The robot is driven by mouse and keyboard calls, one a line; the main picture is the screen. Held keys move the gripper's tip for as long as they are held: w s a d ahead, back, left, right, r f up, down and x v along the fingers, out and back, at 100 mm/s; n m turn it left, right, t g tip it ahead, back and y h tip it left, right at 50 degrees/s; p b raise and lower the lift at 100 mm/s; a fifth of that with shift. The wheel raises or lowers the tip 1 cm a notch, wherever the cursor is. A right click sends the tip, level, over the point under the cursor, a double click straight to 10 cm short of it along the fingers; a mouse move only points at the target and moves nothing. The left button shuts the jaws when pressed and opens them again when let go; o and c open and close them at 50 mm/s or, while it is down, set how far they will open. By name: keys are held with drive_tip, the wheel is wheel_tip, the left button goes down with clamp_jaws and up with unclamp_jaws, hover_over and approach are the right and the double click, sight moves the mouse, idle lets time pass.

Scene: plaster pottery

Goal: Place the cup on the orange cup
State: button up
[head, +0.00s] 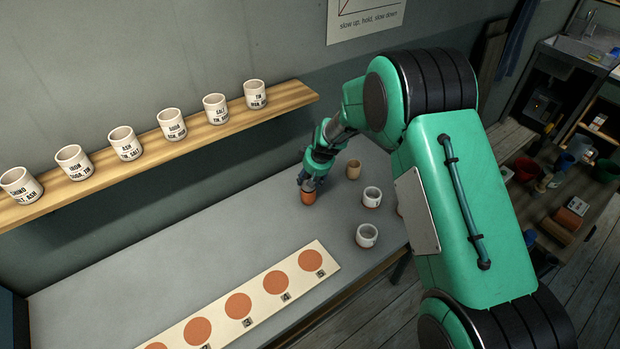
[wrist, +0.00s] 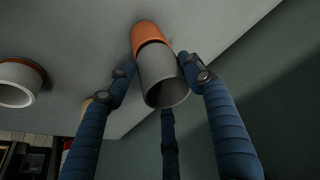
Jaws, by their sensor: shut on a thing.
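My gripper (head: 310,180) is at the back of the grey table, just above the orange cup (head: 307,198). In the wrist view, my gripper's fingers (wrist: 162,72) are closed around a plain grey cup (wrist: 160,72), its open rim facing the camera. The orange cup (wrist: 149,33) shows directly beyond the grey cup, in line with it. The two meet in the picture; I cannot tell if they touch or how far one sits in the other. In the head view, my fingers mostly hide the grey cup.
A tan cup (head: 353,169) stands right of my gripper. A pale board (head: 262,290) with orange discs lies along the front. A wooden shelf (head: 150,155) with several labelled cups is on the wall. The table's left is clear.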

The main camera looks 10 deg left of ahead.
drive_tip(key=shift+f, duration=0.2)
drive_tip(key=o, duration=1.3)
drive_tip(key=shift+c, duration=0.2)
drive_tip(key=shift+r, duration=0.2)
drive_tip(key=shift+r, duration=0.15)
drive_tip(key=v, duration=1.1)
drive_tip(key=shift+s+r, duration=0.15)
drive_tip(key=shift+r, duration=0.15)
drive_tip(key=shift+d, duration=0.1)
drive_tip(key=shift+r, duration=0.1)
